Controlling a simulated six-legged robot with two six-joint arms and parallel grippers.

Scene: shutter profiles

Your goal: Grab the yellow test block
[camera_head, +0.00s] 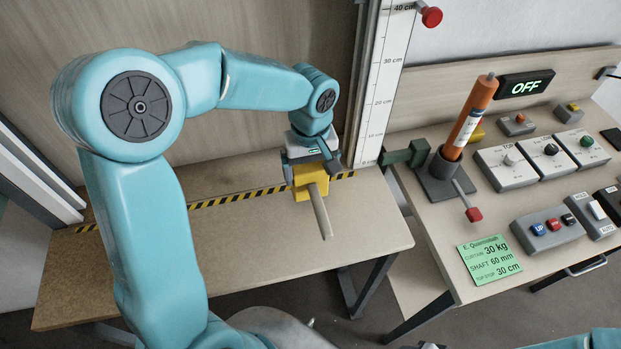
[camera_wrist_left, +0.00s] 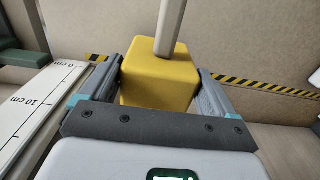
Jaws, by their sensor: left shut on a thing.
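The yellow test block (camera_head: 309,180) has a pale rod-like handle (camera_head: 320,212) sticking out of it. In the head view it is at the left gripper (camera_head: 311,172), over the right part of the wooden bench. In the left wrist view the yellow block (camera_wrist_left: 158,84) sits between the two grey fingers, and its handle (camera_wrist_left: 170,28) points up the picture. My left gripper (camera_wrist_left: 158,88) is shut on the block, with a finger on each side. I cannot tell whether the block touches the bench. My right gripper is not in view.
A black-and-yellow stripe (camera_head: 225,199) crosses the wooden bench (camera_head: 230,255). A white ruler post (camera_head: 385,80) stands just right of the gripper. A control table (camera_head: 440,262) at right carries an orange cylinder (camera_head: 470,118), switch boxes and a green note (camera_head: 489,259). The bench's front is clear.

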